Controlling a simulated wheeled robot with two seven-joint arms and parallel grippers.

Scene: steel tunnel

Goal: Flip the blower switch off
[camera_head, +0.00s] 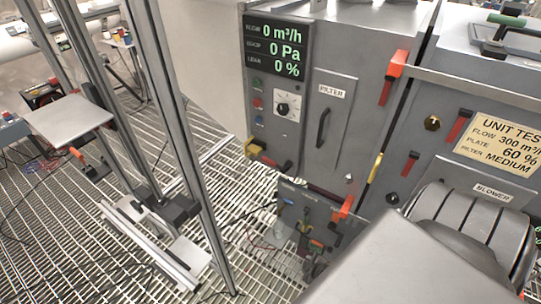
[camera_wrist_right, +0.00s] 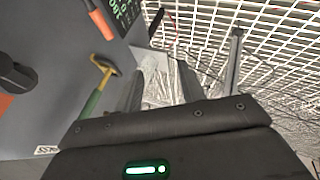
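The BLOWER label (camera_head: 493,192) is on the grey cabinet at the right of the head view. No blower switch can be made out near it, as my right arm covers the panel just below and left of the label. The display (camera_head: 278,48) reads 0 m³/h, 0 Pa and 0 %. My right gripper (camera_wrist_right: 160,88) shows in the right wrist view, with its two dark fingers apart and nothing seen between them. It is beside a grey cabinet face. My left gripper is in neither view.
A control panel with a round knob (camera_head: 288,105) is under the display. The FILTER door (camera_head: 330,125) has a dark handle. Red handles (camera_head: 394,77) stick out from the cabinet. Metal posts (camera_head: 165,100) and a small plate (camera_head: 72,118) stand at left over grating.

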